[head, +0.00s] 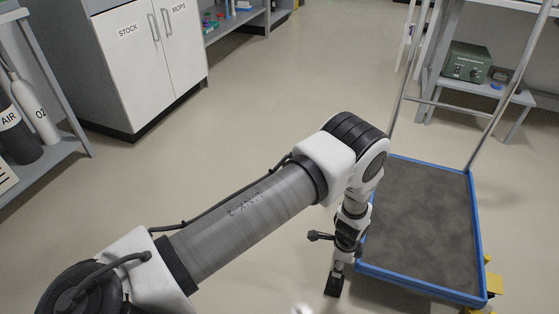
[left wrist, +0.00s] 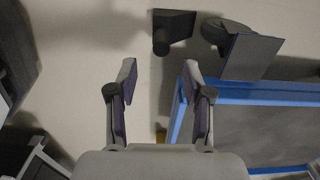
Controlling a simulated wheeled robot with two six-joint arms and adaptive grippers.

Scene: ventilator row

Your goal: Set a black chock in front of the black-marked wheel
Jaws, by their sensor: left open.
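A black chock (head: 333,286) stands on the floor beside the near left corner of the blue-edged cart (head: 420,294). My left gripper (head: 338,266) is low over the floor just behind it. In the left wrist view my left gripper (left wrist: 158,78) is open and empty, and the chock (left wrist: 173,30) lies beyond the fingertips, apart from them. To its right is a dark round wheel (left wrist: 212,32), with a small gap between them. A grey flat plate (left wrist: 250,56) partly covers the wheel. I cannot make out a mark on the wheel.
Yellow pieces (head: 494,284) sit at the cart's right near corner. The cart's handle rails (head: 493,122) rise at its far end. A white cabinet (head: 135,60) and a rack with gas cylinders (head: 30,112) stand left. The floor between is clear.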

